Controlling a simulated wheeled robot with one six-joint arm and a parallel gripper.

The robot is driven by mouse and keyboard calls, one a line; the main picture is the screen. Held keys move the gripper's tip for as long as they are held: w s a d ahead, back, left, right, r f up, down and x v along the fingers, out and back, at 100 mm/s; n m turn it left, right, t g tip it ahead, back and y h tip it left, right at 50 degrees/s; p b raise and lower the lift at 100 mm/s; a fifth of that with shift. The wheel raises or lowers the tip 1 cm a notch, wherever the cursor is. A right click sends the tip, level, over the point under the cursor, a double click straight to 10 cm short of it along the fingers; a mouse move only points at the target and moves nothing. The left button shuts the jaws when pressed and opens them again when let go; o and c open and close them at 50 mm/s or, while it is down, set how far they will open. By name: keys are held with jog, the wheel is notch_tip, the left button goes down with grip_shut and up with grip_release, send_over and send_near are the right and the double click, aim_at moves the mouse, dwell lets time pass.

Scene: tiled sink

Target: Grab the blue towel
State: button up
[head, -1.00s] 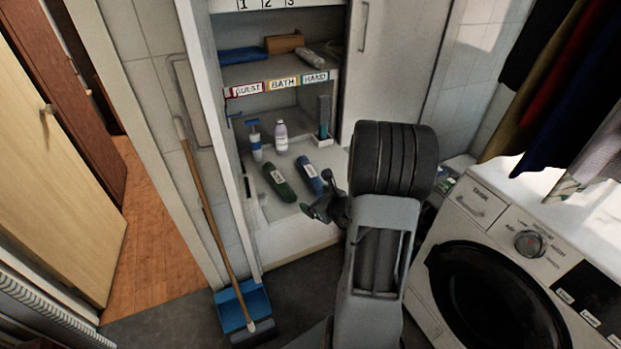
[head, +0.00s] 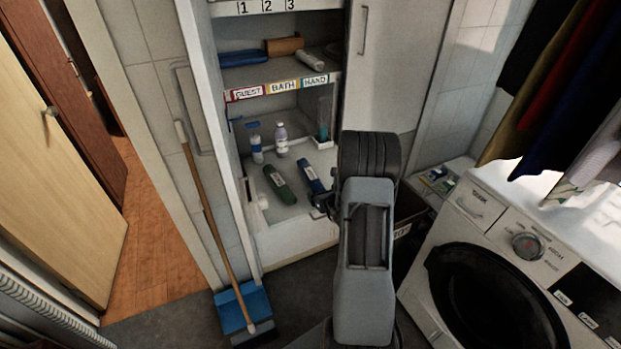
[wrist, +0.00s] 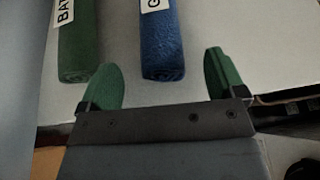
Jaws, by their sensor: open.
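The blue towel (head: 312,180) is a rolled blue cylinder with a white label, lying on the lower cabinet shelf to the right of a rolled green towel (head: 280,184). In the wrist view, the near end of the blue towel (wrist: 162,55) lies ahead, between the lines of my green fingers, and its far part is cut off by the frame top. The green towel (wrist: 80,45) lies to its left, ahead of the left finger. My gripper (wrist: 160,82) is open and empty, just short of the blue towel's end. In the head view, my gripper (head: 324,203) is partly hidden by my arm.
Two bottles (head: 281,140) (head: 255,143) stand behind the towels. A labelled shelf (head: 285,87) hangs above. The cabinet door (head: 388,70) and washing machine (head: 500,270) are at right; a broom (head: 205,200) leans at left.

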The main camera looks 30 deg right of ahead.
aim_at(318, 188)
jog(key=shift+p+x, duration=0.85)
jog(key=shift+x, duration=1.7)
jog(key=shift+s+f, duration=0.1)
jog(key=shift+c, duration=0.2)
jog(key=c, duration=1)
